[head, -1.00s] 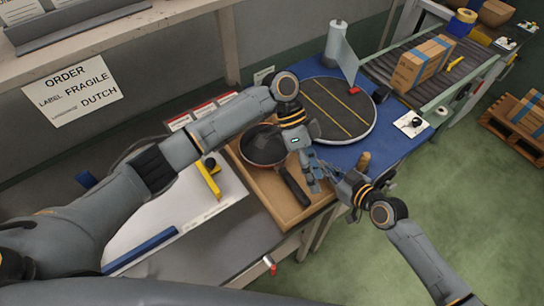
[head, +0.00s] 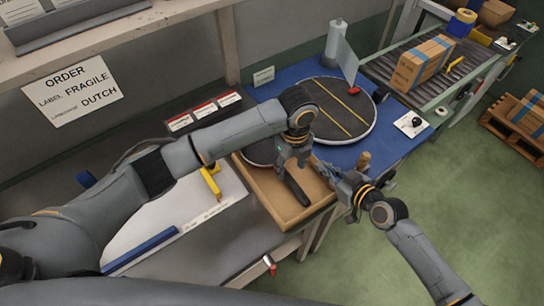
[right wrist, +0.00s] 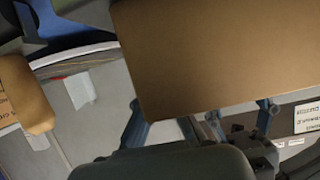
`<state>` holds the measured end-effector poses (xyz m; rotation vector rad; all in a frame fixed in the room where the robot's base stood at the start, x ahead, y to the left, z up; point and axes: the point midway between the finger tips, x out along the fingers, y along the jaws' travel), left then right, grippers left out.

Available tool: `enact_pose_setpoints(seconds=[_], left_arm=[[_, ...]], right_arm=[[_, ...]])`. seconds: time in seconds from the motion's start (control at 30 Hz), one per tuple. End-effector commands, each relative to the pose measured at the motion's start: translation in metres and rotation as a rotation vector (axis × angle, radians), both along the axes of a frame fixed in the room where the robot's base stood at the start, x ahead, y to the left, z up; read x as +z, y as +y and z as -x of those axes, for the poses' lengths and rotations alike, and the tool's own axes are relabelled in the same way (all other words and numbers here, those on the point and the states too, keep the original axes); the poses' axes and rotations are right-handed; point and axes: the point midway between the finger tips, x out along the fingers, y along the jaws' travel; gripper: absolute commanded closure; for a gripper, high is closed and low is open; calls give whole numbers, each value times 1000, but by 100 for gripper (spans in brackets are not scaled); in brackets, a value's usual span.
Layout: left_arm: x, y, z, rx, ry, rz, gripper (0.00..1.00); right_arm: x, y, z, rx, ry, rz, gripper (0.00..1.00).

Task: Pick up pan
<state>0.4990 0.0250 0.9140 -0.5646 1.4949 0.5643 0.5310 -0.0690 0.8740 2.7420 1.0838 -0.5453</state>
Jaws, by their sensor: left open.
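The dark pan (head: 262,152) lies on a brown wooden board or tray (head: 288,207) in the head view. Most of its round body is hidden behind my left arm; its black handle (head: 298,193) points toward the front. My left gripper (head: 290,162) is open, pointing down at the handle's upper end. Whether its fingers touch the handle cannot be told. My right gripper (head: 331,172) is to the right of the handle, apart from it, near the tray's right edge. Its spread fingers show in the right wrist view (right wrist: 195,128), with nothing between them.
A round dark turntable (head: 335,105) with yellow lines stands behind the grippers on a blue surface. A wooden peg-like object (head: 364,159) stands close to my right gripper. A cardboard box (head: 422,63) sits on the roller conveyor. A yellow tool (head: 210,183) lies left of the tray.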

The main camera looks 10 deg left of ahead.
Motion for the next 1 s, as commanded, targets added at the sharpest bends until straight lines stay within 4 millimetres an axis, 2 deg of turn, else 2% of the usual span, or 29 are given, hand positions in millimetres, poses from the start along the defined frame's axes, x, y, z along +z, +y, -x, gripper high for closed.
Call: enact_pose_setpoints(seconds=[0.17,0.43,0.73,0.77,0.9,1.0], left_arm=[[-14,0,0,1,1,0,50],[-52,2,0,2,2,1,50],[-58,2,-1,1,0,1,50],[-57,2,-1,1,0,1,54],[-57,2,-1,1,0,1,82],[-57,2,-1,2,0,1,100]], right_arm=[[-1,0,1,1,2,1,100],[-1,0,1,1,2,1,100],[-1,0,1,1,2,2,100],[-1,0,1,1,2,2,100],[-1,0,1,1,2,2,100],[-1,0,1,1,2,2,100]])
